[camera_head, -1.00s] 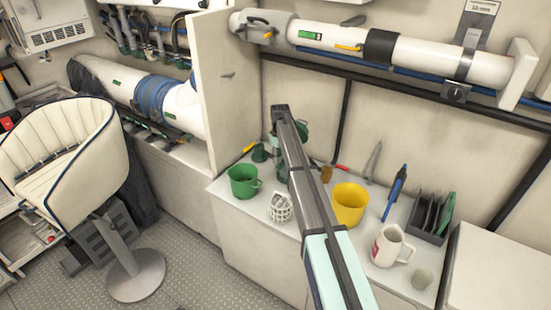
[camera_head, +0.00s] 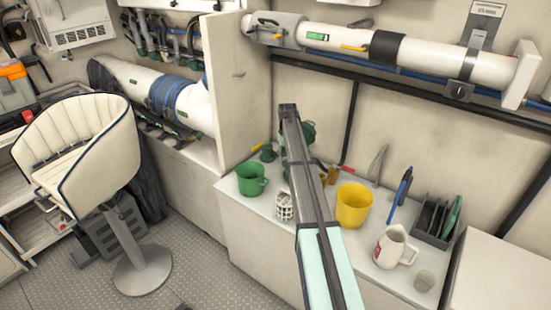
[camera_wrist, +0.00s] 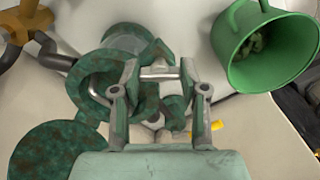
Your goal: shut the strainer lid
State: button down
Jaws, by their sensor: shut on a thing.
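The strainer is a weathered green metal fitting with a ring (camera_wrist: 84,82) and a clear glass-like part (camera_wrist: 124,42) in the wrist view. A flat green disc (camera_wrist: 48,150) shows at the lower left; I cannot tell whether it is the lid. My gripper (camera_wrist: 160,92) is at the strainer, its fingers closed around a green piece of it. Which piece this is, the fingers hide. In the head view my arm covers most of the strainer; a green round part (camera_head: 308,133) shows beside it.
A pale panel (camera_head: 240,90) rises at the counter's left end.

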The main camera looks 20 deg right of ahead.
dwell(0.3)
jog(key=c, duration=0.6)
grip_release()
notch_tip(320, 180, up, 12)
